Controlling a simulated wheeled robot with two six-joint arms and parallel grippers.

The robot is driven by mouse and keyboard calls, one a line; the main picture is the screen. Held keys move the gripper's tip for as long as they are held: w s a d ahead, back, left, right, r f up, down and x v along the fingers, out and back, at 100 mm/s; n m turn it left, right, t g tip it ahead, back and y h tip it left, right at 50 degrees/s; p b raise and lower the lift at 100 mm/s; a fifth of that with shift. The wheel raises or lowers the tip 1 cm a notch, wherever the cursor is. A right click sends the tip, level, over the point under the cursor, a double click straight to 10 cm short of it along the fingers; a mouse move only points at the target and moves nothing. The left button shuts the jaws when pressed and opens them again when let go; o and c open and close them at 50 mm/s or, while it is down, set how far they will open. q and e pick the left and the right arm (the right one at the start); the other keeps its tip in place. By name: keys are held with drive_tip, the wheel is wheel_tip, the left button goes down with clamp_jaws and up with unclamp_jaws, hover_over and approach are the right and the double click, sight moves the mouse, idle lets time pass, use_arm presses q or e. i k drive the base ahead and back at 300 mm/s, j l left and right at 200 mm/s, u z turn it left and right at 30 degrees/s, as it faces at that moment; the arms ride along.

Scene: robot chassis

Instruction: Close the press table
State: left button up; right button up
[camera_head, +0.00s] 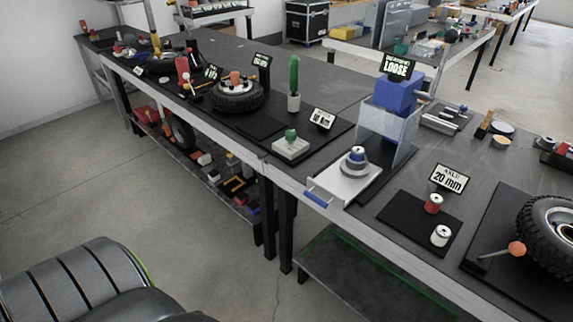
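The press (395,92) stands on the long workbench right of the middle, with a blue top block and clear side panels. Its white press table (335,188) is slid out toward the front edge of the bench. A blue handle (316,200) is on the table's front end. A grey round part with a blue top (355,160) sits on the press table. A black sign reading "LOOSE" (397,66) is on top of the press. Neither of my grippers is in view.
A white box with a green button (290,147) and a cactus-like green thing (294,80) stand left of the press. Right of it are a "20 mm" sign (447,180), a red spool (433,204), a white spool (440,236) and a wheel (550,228). The floor in front is clear.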

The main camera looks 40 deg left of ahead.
sight(339, 184)
drive_tip(key=u, duration=1)
